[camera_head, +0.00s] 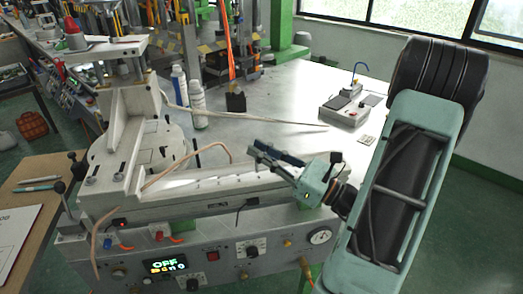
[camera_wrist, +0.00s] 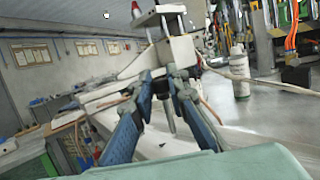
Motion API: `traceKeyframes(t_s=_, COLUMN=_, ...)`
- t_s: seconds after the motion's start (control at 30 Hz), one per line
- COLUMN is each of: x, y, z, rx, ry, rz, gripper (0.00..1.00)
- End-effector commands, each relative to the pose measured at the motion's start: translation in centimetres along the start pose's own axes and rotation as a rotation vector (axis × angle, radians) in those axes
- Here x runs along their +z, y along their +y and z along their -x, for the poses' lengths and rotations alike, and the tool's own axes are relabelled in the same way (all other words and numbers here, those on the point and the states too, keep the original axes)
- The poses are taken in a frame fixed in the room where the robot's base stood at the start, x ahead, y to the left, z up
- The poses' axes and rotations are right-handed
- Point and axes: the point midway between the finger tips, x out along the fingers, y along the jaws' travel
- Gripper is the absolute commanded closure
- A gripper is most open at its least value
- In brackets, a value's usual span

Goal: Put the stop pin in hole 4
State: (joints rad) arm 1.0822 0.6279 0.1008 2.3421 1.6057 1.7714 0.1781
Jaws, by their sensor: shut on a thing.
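My gripper (camera_head: 262,152) reaches in from the right and is above the right part of the machine's long pale rail (camera_head: 222,187). Its blue-padded fingers also show in the wrist view (camera_wrist: 166,84). They are shut on a small dark pin (camera_wrist: 170,116), which I take to be the stop pin. In the head view the pin is too small to make out. Small marks run along the rail, but I cannot tell which is hole 4. The pin appears apart from the rail.
The wax injection machine's control panel (camera_head: 190,258) faces front, with knobs and an "OFF" display. White bottles (camera_head: 197,104) stand behind the rail. A tan hose (camera_head: 190,168) arcs over the rail. A grey device (camera_head: 345,110) sits at the back right.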

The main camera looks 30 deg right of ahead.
Motion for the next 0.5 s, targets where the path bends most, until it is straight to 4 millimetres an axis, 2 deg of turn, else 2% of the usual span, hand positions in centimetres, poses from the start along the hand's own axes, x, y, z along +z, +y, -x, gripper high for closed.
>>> traceKeyframes(t_s=0.5, x=-1.3, y=0.0, z=0.3, rx=0.000, ry=0.000, rz=0.000, gripper=1.00)
